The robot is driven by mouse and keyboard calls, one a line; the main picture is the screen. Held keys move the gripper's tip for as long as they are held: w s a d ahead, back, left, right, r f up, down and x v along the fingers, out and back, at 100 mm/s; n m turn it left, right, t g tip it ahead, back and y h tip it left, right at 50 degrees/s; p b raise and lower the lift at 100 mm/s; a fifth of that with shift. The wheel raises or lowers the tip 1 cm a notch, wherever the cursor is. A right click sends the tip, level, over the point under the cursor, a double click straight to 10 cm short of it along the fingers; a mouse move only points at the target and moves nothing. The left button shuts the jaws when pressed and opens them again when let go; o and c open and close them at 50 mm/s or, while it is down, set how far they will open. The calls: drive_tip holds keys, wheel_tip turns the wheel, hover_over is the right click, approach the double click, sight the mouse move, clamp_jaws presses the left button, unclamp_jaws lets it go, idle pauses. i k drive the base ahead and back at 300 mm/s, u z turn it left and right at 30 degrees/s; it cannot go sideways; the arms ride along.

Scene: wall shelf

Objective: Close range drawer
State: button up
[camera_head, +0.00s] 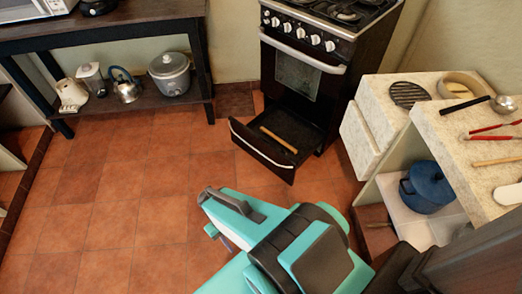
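The range (297,77) is a black stove with a row of white knobs and a pale oven handle, standing against the back wall. Its bottom drawer (262,158) is pulled out over the floor. A wooden stick-like item (279,140) lies inside the drawer. My teal and grey gripper (209,212) is in front of the drawer, nearer the camera and a little to its left, apart from it. Its two fingers look spread with nothing between them. My arm hides part of the floor at the lower right.
A pale counter (457,132) with utensils stands close on the right, with a blue pot (427,187) on the shelf below. A dark table (105,24) with pots and kettles on its lower shelf is at the back left. The tiled floor (125,200) at left is clear.

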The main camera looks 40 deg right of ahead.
sight(296, 130)
drive_tip(key=z, duration=0.85)
drive_tip(key=k, duration=0.55)
drive_tip(key=z, duration=0.25)
drive_tip(key=i, duration=0.5)
drive_tip(key=u, duration=0.15)
